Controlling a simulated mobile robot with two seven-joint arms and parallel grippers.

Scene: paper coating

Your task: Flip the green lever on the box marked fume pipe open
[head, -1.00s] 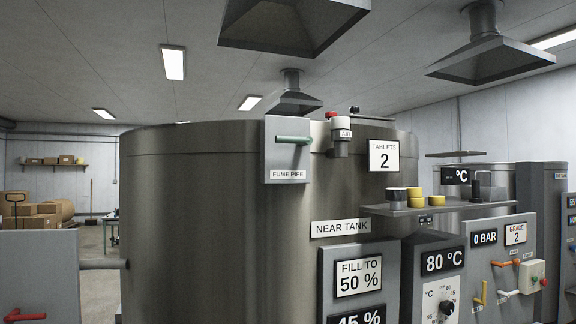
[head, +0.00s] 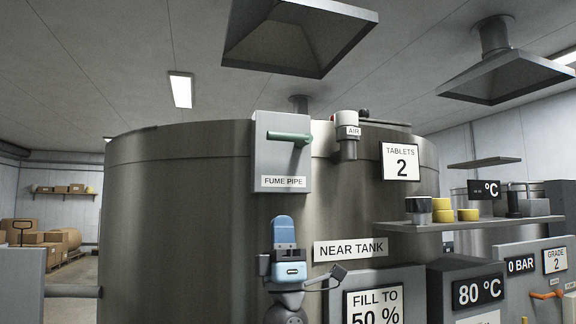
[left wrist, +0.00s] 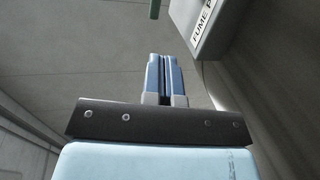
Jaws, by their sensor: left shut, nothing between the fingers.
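The grey box marked FUME PIPE (head: 281,165) is on the upper side of the near tank in the head view. My left gripper (head: 284,222) is below the box, pointing up, with blue fingers shut and empty. It is apart from the lever. In the left wrist view the shut fingers (left wrist: 165,60) point up; the box's lower edge (left wrist: 208,28) is at upper right and the green lever's end (left wrist: 155,8) is at the top. My right gripper is not in view.
The big steel near tank (head: 180,220) fills the middle. An AIR fitting (head: 347,137) sits close to the box's right. A shelf (head: 480,223) with small yellow and dark pots juts out at right. A fume hood (head: 300,35) hangs above.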

